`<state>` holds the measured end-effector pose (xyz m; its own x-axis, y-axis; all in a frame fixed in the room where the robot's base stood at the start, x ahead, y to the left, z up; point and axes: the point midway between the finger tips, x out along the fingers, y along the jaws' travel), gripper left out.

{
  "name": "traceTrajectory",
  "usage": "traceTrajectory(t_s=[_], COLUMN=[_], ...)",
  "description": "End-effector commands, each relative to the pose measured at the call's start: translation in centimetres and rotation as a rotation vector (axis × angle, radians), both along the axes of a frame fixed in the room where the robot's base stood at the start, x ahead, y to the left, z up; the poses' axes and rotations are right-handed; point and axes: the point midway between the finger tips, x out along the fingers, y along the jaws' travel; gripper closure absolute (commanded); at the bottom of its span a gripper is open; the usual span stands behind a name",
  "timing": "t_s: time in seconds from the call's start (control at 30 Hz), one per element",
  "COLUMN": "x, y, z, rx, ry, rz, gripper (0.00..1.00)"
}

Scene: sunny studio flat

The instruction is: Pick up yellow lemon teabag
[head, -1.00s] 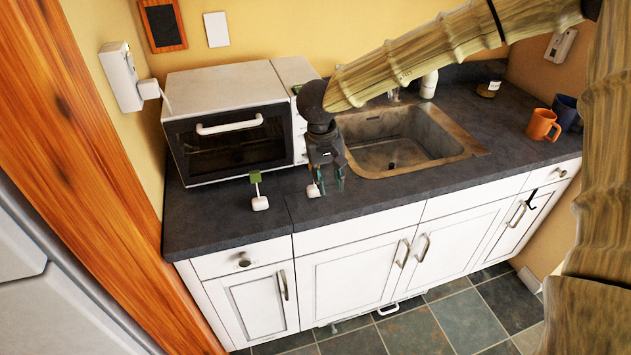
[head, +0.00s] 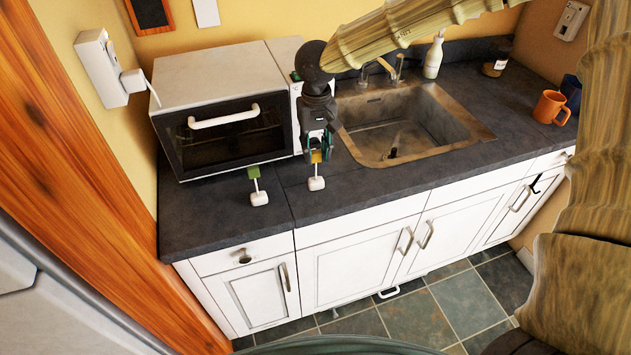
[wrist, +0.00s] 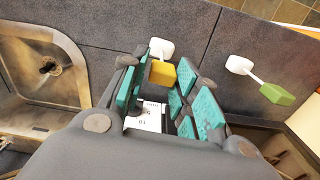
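The yellow lemon teabag has a yellow tag (head: 316,156) joined by a thin string to a white bag (head: 316,183) on the dark counter. The tag (wrist: 162,73) and bag (wrist: 161,48) also show in the wrist view. My gripper (head: 318,150) points down over the tag. In the wrist view my gripper (wrist: 164,78) is open, with teal-padded fingers on either side of the tag and small gaps visible. I cannot tell how deep the tag sits between them.
A similar teabag with a green tag (head: 254,172) lies to the left on the counter (head: 215,215). A white microwave (head: 222,82) stands behind it. The sink (head: 400,125) is to the right. An orange mug (head: 549,107) is farther right.

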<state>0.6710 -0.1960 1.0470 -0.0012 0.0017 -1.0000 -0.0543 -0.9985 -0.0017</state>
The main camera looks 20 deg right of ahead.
Motion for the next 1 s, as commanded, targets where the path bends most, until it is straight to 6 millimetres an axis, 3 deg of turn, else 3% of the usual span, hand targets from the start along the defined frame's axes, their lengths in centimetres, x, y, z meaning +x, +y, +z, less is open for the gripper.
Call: traceTrajectory(t_s=[0.4,0.73,0.87,1.0], x=[0.0,0.0,0.0,0.0], y=[0.2,0.3,0.3,0.3], z=[-4.7,-5.3,-5.3,-5.3], rx=[-0.001,0.0,0.0,0.0], ry=[0.001,0.001,0.001,0.001], rz=[0.004,0.004,0.004,0.004], gripper=[0.7,0.7,0.92,0.92])
